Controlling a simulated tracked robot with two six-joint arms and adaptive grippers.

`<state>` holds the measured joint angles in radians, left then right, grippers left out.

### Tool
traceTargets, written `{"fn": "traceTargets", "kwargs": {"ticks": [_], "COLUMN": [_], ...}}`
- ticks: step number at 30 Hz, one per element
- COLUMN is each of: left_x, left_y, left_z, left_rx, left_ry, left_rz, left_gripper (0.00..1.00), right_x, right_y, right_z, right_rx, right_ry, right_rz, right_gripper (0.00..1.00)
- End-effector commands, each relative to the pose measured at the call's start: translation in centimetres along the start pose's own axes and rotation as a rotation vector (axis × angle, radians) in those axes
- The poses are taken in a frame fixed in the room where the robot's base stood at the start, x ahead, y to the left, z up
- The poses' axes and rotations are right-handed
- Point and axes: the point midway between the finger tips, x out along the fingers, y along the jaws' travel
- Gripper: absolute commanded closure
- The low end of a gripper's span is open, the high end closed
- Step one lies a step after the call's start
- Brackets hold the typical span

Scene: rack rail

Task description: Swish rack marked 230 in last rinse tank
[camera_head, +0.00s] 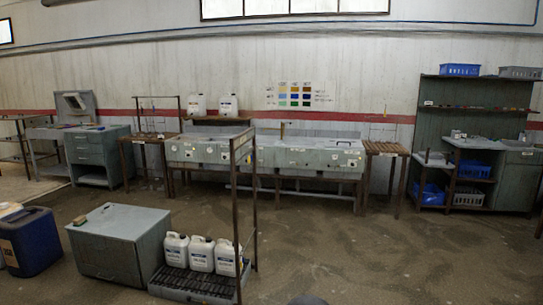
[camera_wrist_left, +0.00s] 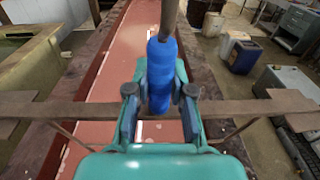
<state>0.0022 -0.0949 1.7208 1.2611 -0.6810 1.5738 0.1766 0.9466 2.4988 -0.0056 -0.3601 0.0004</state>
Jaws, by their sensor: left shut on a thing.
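My left gripper (camera_wrist_left: 160,97) shows in the left wrist view, its two dark fingers shut on an upright blue sleeve (camera_wrist_left: 159,70). A dark rod comes out of the top of the sleeve. A flat rusty bar (camera_wrist_left: 70,109) runs crosswise behind the fingers; I cannot tell whether it joins the sleeve. No marking 230 is readable. In the head view, a row of grey-green tanks (camera_head: 310,157) stands along the back wall; I cannot tell which is the last rinse. Neither gripper shows in the head view, and my right gripper is in no view.
Slatted stands (camera_head: 386,149) flank the tanks. A grey cabinet (camera_head: 120,236), white canisters (camera_head: 200,254) in a tray and a dark blue bin (camera_head: 31,242) stand on the floor at front left. A thin upright frame (camera_head: 235,200) rises nearby. The floor at front right is clear.

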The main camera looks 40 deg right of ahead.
Motion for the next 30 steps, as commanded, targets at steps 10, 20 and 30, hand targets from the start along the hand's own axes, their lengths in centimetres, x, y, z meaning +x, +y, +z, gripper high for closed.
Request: {"fn": "traceTargets", "kwargs": {"ticks": [10, 20, 30], "left_x": [0.0, -0.1, -0.3], "left_y": [0.1, 0.1, 0.0], "left_z": [0.2, 1.9, 4.5], "left_rx": [-0.001, -0.001, -0.001], "left_ry": [-0.004, -0.004, -0.004], "left_rz": [0.001, 0.000, 0.000], "left_gripper": [1.00, 1.00, 1.00], "right_x": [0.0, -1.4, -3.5], "right_y": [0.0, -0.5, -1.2], "right_z": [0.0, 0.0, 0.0], "right_rx": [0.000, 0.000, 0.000], "right_ry": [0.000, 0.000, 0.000], "right_rz": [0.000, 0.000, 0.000], "right_gripper": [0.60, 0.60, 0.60]}}
